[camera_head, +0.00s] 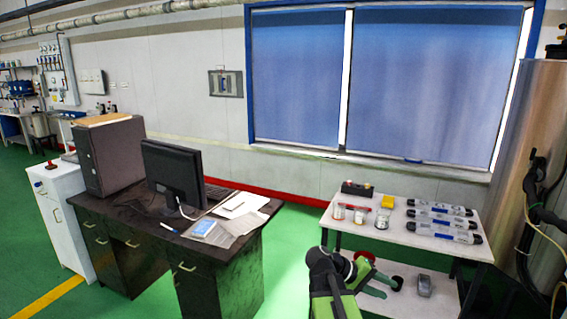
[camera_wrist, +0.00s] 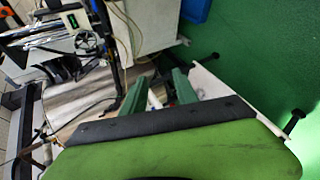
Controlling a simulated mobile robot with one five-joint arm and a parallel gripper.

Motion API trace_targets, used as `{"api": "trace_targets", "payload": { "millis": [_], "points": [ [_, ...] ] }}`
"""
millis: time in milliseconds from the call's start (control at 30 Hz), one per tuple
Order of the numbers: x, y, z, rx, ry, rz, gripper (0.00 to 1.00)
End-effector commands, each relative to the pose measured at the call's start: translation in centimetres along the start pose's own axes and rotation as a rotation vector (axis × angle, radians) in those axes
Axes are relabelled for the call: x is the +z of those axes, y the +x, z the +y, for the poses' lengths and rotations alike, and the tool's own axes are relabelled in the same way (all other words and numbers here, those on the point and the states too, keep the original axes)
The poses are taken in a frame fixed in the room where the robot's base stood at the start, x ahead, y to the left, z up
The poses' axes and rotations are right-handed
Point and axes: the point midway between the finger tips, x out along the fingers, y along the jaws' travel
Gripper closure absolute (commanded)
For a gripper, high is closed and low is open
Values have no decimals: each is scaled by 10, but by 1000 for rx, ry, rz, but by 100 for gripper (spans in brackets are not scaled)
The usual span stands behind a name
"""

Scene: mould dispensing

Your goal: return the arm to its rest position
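My arm, green and black, rises at the bottom middle of the head view. My gripper (camera_head: 385,285) shows there beside the arm's dark joint, in front of the white table's lower shelf. In the wrist view, the two green fingers of my gripper (camera_wrist: 160,88) stand apart, with a gap between them. I see nothing clamped in that gap; a small white shape shows through it, too unclear to name. Part of the gripper is hidden behind the arm in the head view.
A dark desk (camera_head: 215,262) with a monitor (camera_head: 174,172) stands left. Green floor (camera_head: 290,255) lies between.

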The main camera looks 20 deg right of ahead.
Motion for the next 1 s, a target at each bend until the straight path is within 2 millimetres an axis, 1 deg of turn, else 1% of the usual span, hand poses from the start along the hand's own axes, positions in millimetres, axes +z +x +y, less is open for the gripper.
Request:
{"api": "trace_targets", "payload": {
  "millis": [33, 67, 100, 133, 167, 200, 267, 300, 400, 500, 600, 1000],
  "points": [
    [-4, -36, -28, -86, -35, 52, 64],
    [-5, -53, -48, -145, -55, 77, 64],
    [-5, -76, -74, -224, -83, 106, 64],
    [-3, -94, -93, -285, -105, 126, 64],
    [0, -112, -113, -348, -127, 144, 64],
    [5, -135, -138, -433, -156, 163, 64],
    [16, -166, -172, -560, -195, 181, 64],
    [24, -186, -192, -645, -218, 187, 64],
    [43, -220, -230, -848, -249, 177, 64],
    [53, -241, -247, -975, -260, 165, 64],
    [56, -251, -253, -1025, -264, 161, 64],
    [55, -251, -253, -1027, -262, 161, 64]
  ]
}}
